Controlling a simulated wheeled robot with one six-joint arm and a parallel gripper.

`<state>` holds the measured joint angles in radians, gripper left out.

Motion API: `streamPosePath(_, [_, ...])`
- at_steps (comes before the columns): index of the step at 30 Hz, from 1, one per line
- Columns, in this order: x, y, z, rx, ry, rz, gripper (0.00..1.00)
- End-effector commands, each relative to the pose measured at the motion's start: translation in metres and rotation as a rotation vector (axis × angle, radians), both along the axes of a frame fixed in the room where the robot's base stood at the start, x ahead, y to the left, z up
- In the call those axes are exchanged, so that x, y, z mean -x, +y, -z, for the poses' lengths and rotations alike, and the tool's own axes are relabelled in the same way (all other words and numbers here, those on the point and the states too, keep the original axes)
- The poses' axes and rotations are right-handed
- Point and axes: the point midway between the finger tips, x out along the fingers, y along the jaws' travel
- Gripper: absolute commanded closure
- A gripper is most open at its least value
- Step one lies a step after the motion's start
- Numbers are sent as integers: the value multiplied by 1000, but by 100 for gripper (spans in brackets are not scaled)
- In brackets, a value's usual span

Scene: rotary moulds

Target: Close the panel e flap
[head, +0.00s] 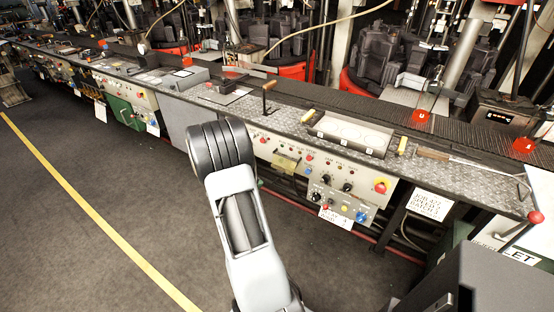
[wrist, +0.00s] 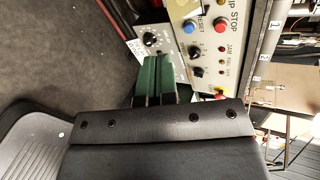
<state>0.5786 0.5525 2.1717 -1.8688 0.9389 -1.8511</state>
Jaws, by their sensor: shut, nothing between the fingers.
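No panel lettering that I can read as "e" shows, so I cannot tell for certain which flap is the panel e flap. In the head view a small tan flap-like plate (head: 285,163) sits on the front of a control panel (head: 325,180), just right of my arm; I cannot tell how far it stands open. In the wrist view my gripper (wrist: 155,72) shows as green fingers, shut and empty, in front of a cream control panel (wrist: 205,50) with knobs and buttons. I cannot tell whether they touch it. My gripper is hidden in the head view.
A long metal-topped bench (head: 250,105) runs along the panels. A white tray (head: 352,132) and an upright lever (head: 268,97) stand on it. Red button knobs (head: 380,187) stick out from the panel. The dark floor (head: 90,200) at the left is clear.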

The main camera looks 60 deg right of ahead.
Motion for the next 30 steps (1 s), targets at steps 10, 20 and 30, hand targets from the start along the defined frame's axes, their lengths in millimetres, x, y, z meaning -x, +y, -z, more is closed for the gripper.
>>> streamPosePath(10, [0,-34,10,12,156,-110,100])
streamPosePath(20, [1,-90,37,11,152,-108,100])
streamPosePath(30, [1,-130,55,12,152,-109,100])
